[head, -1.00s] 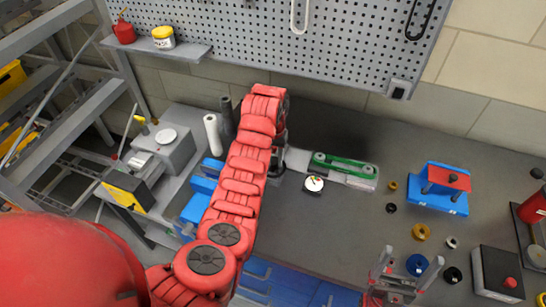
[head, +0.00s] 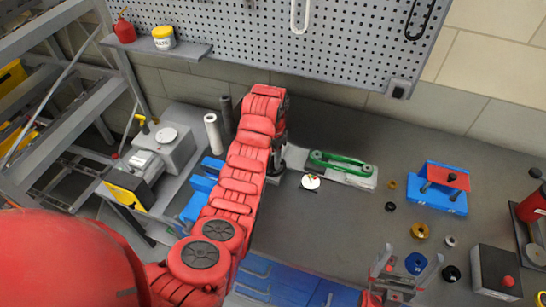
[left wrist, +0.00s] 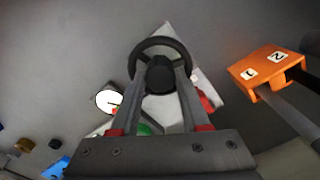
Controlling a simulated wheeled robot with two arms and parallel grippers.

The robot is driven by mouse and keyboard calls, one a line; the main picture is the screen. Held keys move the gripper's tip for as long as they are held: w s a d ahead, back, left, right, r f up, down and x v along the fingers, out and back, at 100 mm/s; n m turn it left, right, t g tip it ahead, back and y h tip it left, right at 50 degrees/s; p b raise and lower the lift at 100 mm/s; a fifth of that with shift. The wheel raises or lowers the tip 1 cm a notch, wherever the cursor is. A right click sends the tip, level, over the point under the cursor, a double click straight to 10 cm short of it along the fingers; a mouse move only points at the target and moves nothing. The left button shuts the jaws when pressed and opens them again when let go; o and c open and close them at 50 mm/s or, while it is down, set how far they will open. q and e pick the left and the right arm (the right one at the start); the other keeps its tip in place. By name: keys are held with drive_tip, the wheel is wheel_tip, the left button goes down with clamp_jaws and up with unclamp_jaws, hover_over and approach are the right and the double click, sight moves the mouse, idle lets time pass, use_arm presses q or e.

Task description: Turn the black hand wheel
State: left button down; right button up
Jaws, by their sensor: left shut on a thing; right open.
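The black hand wheel (left wrist: 159,43) is in the upper middle of the left wrist view, a round rim with a dark hub. My left gripper (left wrist: 160,80) has its two grey fingers on either side of the hub, shut on the wheel. In the head view my left gripper (head: 277,160) is mostly behind my red arm, and the wheel is hidden there. A white round dial (head: 311,182) sits close by on the bench and also shows in the left wrist view (left wrist: 109,101). My right gripper (head: 405,270) is open and empty at the lower right.
A green belt (head: 338,163) on a pale base lies right of the dial. An orange block (left wrist: 268,68) marked 1 and 2 is right of the wheel. A blue-and-red fixture (head: 440,187) and several rings are at the right. The bench middle is clear.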

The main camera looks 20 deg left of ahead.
sight(273, 160)
idle(0.4)
use_arm(q)
drive_tip(key=shift+c, duration=1.9)
unclamp_jaws()
wheel_tip(273, 160, up, 7)
drive_tip(key=p, duration=0.4)
drive_tip(key=shift+d+f+p, duration=0.1)
drive_tip(key=shift+f+p, duration=0.05)
drive_tip(key=shift+p, duration=0.25)
wheel_tip(273, 160, up, 11)
drive_tip(key=shift+f, duration=0.15)
